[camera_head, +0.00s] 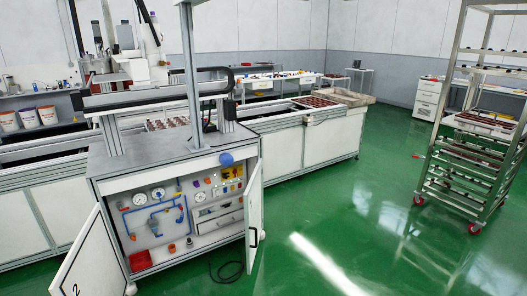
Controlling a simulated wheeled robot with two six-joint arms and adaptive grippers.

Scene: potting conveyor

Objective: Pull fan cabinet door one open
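A white cabinet with a grey top (165,150) stands at the left centre, its front open to show gauges and blue tubing (157,215). Its left door (82,258) stands swung out and bears the number 2. Its right door (255,210) also stands swung out, with a dark handle (254,237) near its lower part. I cannot read a number on the right door, and I cannot tell which door, if any, is the fan cabinet's door one. Neither of my grippers is in view.
A long conveyor with white panels (283,152) runs behind the cabinet. A metal rack on red wheels (473,150) stands at the right. A dark cable (226,271) lies on the floor by the right door. The green floor (350,225) between cabinet and rack is clear.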

